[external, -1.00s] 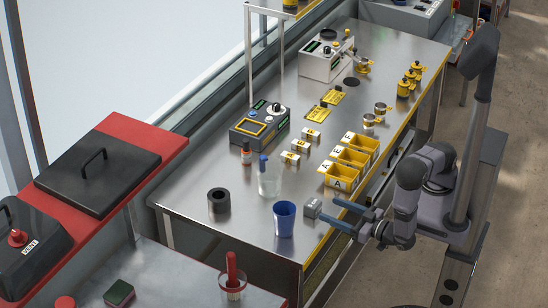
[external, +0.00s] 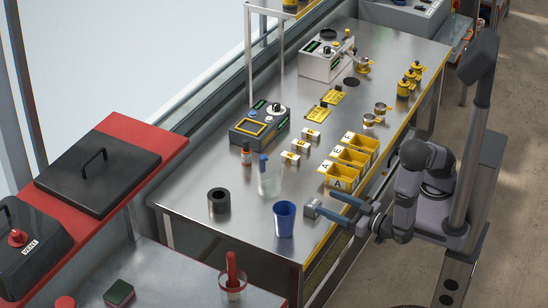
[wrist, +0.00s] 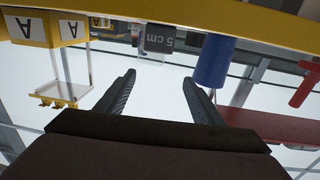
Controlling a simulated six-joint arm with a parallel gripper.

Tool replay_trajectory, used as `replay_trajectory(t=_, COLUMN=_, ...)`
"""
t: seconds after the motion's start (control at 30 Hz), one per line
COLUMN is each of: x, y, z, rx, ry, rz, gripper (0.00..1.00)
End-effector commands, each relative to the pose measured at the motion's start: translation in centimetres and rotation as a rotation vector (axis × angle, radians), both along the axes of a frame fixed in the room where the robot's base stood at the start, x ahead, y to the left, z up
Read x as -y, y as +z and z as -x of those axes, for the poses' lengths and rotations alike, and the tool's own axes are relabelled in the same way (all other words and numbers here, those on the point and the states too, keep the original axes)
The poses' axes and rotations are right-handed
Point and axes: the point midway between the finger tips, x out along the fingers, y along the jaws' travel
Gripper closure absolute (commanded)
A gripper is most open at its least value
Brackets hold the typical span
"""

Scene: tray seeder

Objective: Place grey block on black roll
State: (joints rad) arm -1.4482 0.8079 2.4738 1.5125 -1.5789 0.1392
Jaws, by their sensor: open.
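The grey block (external: 312,208), marked "5 cm", stands near the front edge of the steel bench, right of the blue cup (external: 284,219). In the wrist view the block (wrist: 160,38) shows ahead of my fingertips, roughly between their lines. My gripper (external: 326,201) is open and empty; its two fingers point toward the block from the bench's front side. The fingers also show in the wrist view (wrist: 158,78). One finger's tip looks close to the block; I cannot tell whether they touch. The black roll (external: 219,201) stands upright on the bench, left of the blue cup.
A clear beaker (external: 269,180) stands between the roll and the yellow bins (external: 341,180). The blue cup is also near the block in the wrist view (wrist: 214,62). A grey box device (external: 259,124) sits further back. Bare bench lies around the roll.

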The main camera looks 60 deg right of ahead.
Motion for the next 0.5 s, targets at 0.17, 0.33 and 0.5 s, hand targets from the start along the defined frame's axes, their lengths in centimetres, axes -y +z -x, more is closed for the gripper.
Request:
replay_trajectory(t=0.17, x=0.0, y=-1.8, z=0.0, rx=0.000, ry=0.000, rz=0.004, gripper=0.39)
replay_trajectory(t=0.33, x=0.0, y=-3.1, z=0.0, rx=0.000, ry=0.000, rz=0.002, gripper=0.39)
replay_trajectory(t=0.5, x=0.0, y=-3.4, z=0.0, rx=0.000, ry=0.000, rz=-0.001, gripper=0.39)
